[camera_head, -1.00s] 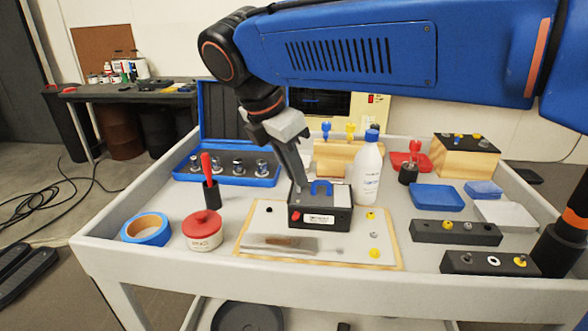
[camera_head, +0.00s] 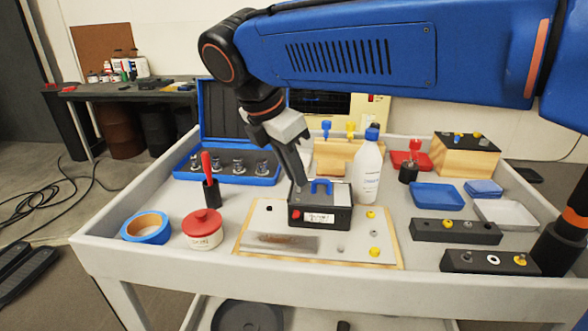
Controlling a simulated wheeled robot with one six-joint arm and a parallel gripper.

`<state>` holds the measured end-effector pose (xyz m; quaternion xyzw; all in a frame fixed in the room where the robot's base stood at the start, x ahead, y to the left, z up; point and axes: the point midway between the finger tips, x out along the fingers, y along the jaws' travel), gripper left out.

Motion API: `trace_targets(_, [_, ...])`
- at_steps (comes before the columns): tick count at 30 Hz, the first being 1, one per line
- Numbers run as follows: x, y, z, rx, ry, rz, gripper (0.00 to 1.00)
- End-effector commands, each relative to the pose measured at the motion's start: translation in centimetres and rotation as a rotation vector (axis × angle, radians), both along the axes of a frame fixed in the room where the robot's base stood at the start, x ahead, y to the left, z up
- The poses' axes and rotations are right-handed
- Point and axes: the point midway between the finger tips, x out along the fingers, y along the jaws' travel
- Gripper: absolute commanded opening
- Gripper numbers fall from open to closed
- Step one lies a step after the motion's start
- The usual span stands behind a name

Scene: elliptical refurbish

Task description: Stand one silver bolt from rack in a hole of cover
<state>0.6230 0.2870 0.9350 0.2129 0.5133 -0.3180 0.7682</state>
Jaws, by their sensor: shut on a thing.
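My gripper (camera_head: 300,180) points down at the back left of a black box (camera_head: 325,212) with a blue handle-like piece on top. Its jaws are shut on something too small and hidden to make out. Two black bars at the right look like racks: the rear one (camera_head: 428,231) has yellow and silver bolt heads, the front one (camera_head: 482,269) has silver and yellow ones and a white ring. I cannot tell for sure which part is the cover. The black box sits on a pale wood-edged board (camera_head: 350,257), where silver and yellow pieces show at the right.
A shiny plate (camera_head: 280,245) lies on the board's front left. A white bottle (camera_head: 368,172) stands close behind the black box. A red-lidded tin (camera_head: 203,230), blue tape roll (camera_head: 147,229) and blue case (camera_head: 235,180) are left. Trays (camera_head: 437,196) stand right.

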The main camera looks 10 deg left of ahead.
Motion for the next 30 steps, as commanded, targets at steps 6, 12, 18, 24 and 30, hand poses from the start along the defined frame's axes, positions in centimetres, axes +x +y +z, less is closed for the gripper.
trace_targets(6, [0.00,0.00,-0.27,0.000,0.000,0.000,0.00])
trace_targets(12, [0.01,0.00,-0.51,0.000,0.000,0.000,0.00])
trace_targets(18, [0.02,0.01,-0.74,0.000,0.000,0.000,0.00])
trace_targets(24, [0.01,0.00,-0.87,0.000,0.000,0.000,0.00])
trace_targets(30, [0.01,0.00,-0.87,0.000,0.000,0.000,0.17])
